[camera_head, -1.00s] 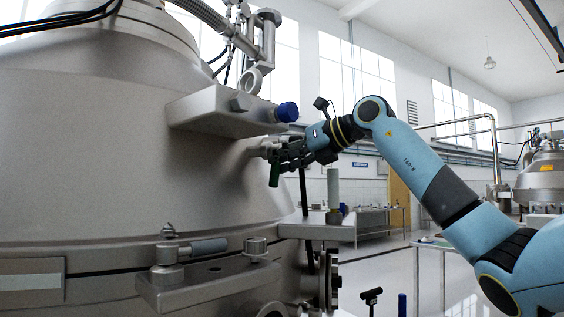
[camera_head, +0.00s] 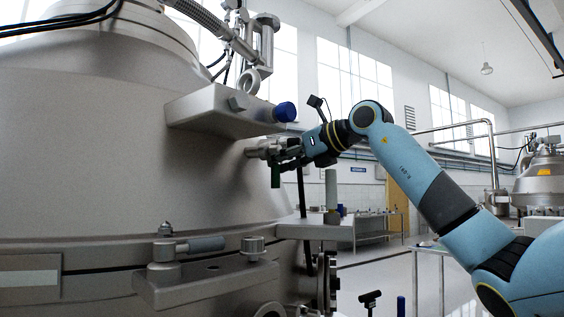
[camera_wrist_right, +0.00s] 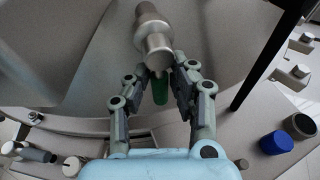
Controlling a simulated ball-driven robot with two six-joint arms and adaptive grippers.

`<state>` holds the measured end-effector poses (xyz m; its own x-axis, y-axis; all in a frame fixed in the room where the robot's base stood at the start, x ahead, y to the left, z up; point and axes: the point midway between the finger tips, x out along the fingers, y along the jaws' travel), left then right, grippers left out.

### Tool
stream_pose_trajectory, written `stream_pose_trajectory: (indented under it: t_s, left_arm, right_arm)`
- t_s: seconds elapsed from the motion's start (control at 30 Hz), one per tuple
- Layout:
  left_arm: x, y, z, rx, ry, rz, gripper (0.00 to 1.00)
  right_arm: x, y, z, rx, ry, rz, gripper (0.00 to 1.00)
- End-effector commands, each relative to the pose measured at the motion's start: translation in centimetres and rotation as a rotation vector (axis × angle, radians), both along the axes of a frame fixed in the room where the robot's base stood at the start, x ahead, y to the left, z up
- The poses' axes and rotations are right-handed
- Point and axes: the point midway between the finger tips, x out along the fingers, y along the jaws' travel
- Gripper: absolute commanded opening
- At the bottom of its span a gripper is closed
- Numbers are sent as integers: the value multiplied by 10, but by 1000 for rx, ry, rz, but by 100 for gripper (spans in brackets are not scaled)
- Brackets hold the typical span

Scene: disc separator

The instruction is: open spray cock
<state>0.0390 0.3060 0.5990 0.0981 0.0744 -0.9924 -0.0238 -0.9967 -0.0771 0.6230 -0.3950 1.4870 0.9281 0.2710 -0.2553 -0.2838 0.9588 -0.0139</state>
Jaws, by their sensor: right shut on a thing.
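The spray cock is a metal fitting (camera_head: 262,149) on the side of the big grey separator, with a green handle (camera_head: 275,177) hanging down below it. In the right wrist view the metal fitting (camera_wrist_right: 154,35) is at the top centre and the green handle (camera_wrist_right: 160,92) lies between my fingers. My right gripper (camera_head: 287,165) reaches in from the right just under the fitting. Its fingers (camera_wrist_right: 168,75) are closed in on the green handle, and the fingertips partly hide it. My left gripper is in neither view.
A metal bracket with a blue knob (camera_head: 285,112) juts out above the gripper. A lower ledge with an upright grey-green cylinder (camera_head: 331,188) stands to the right.

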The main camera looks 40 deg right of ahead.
Motion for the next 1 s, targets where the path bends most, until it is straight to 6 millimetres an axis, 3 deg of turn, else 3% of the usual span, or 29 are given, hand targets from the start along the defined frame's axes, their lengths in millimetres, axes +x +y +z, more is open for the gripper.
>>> stream_pose_trajectory:
  t_s: [0.03,0.07,0.2,0.57,1.0]
  left_arm:
    - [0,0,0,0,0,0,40]
    - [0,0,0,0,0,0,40]
    - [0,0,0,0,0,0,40]
    - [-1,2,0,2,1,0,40]
    - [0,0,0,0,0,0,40]
  right_arm:
    - [0,0,0,-7,-1,0,0]
    - [0,0,0,-6,-1,0,24]
    - [0,0,0,-4,0,0,43]
    - [-5,-3,1,-4,1,-1,43]
    - [-59,-20,15,-8,3,-4,43]
